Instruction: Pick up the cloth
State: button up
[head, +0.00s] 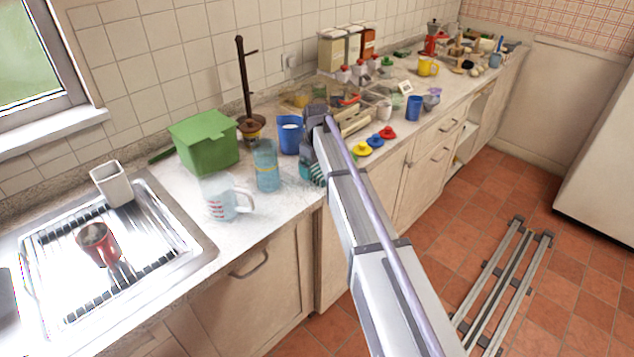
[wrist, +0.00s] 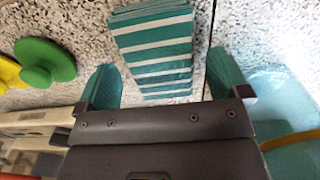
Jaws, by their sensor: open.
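The cloth (wrist: 153,45) is a flat, folded rectangle with teal and white stripes, lying on the speckled worktop in the wrist view. In the head view a small striped part of it (head: 317,176) shows beside my arm; the rest is hidden. My gripper (wrist: 164,78) is open, with one teal finger on either side of the cloth's near end in the picture. Nothing is held between the fingers. In the head view my gripper (head: 307,155) points down over the worktop, partly hidden by my arm. I cannot tell whether the fingers touch the worktop.
A blue cup (head: 290,135), a clear blue tumbler (head: 266,166) and a measuring jug (head: 222,199) stand left of my gripper. A green box (head: 204,142) is farther left. Knobbed lids, one blue (head: 375,141), lie to the right. A green knobbed piece (wrist: 45,62) is near the left finger.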

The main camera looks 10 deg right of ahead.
notch_tip(320, 180, down, 2)
jog(key=shift+f+b, duration=0.1)
jog(key=shift+b, duration=0.2)
jog(key=shift+r, duration=0.3)
jog(key=c, duration=1)
